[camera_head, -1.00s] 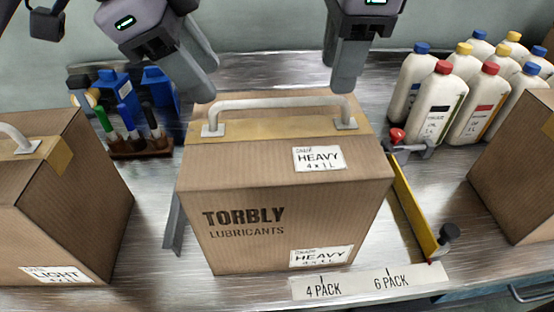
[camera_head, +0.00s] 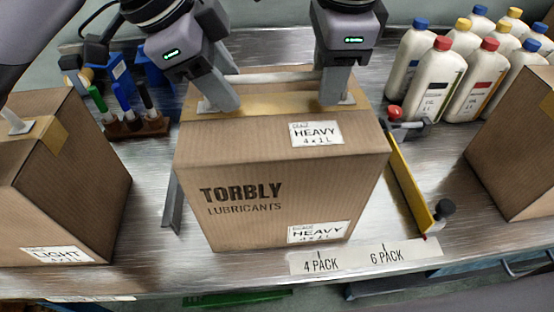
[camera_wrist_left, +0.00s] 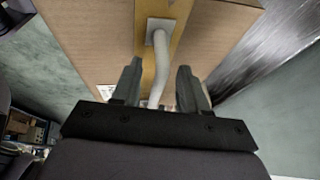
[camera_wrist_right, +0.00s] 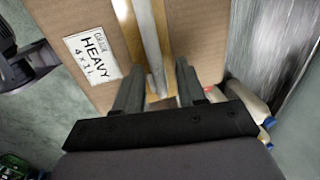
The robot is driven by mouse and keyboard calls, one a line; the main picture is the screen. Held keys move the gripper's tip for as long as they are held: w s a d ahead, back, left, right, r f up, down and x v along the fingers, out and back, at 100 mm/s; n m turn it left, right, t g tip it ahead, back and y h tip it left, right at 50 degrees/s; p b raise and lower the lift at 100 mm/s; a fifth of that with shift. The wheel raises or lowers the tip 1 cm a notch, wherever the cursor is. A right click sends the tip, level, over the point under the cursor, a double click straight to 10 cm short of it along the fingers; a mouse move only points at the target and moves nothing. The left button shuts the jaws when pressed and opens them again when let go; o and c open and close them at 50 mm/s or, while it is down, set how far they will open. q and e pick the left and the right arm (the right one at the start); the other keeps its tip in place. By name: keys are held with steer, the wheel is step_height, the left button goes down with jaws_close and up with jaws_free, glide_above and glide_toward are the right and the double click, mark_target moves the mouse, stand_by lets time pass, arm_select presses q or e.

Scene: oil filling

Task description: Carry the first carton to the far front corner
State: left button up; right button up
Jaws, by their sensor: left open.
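A brown TORBLY LUBRICANTS carton (camera_head: 330,175) labelled HEAVY stands upright at the middle of the metal bench. A pale handle runs along its top; it shows in the left wrist view (camera_wrist_left: 172,62) and in the right wrist view (camera_wrist_right: 148,40). My left gripper (camera_head: 220,104) is over the handle's left end, open, with its fingers on either side of the bar. My right gripper (camera_head: 337,97) is over the handle's right end, also open, with the bar between its fingers.
A carton labelled LIGHT (camera_head: 70,185) stands at the left, another carton (camera_head: 520,150) at the right edge. Several bottles (camera_head: 435,85) stand back right, and a rack of markers (camera_head: 135,125) back left. A yellow bar (camera_head: 408,185) lies right of the middle carton, a grey rail (camera_head: 172,205) left.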

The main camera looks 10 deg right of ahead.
arm_select(q)
steer(key=shift+f, duration=0.15)
arm_select(e)
steer(key=shift+f, duration=0.2)
arm_select(q)
jaws_close()
arm_select(e)
jaws_close()
stand_by(0.9)
arm_select(q)
steer(key=shift+w+d+r, duration=0.1)
steer(key=shift+w+r, duration=0.15)
steer(key=shift+r, duration=0.1)
arm_select(e)
steer(key=shift+w+r, duration=0.25)
steer(key=shift+r, duration=0.1)
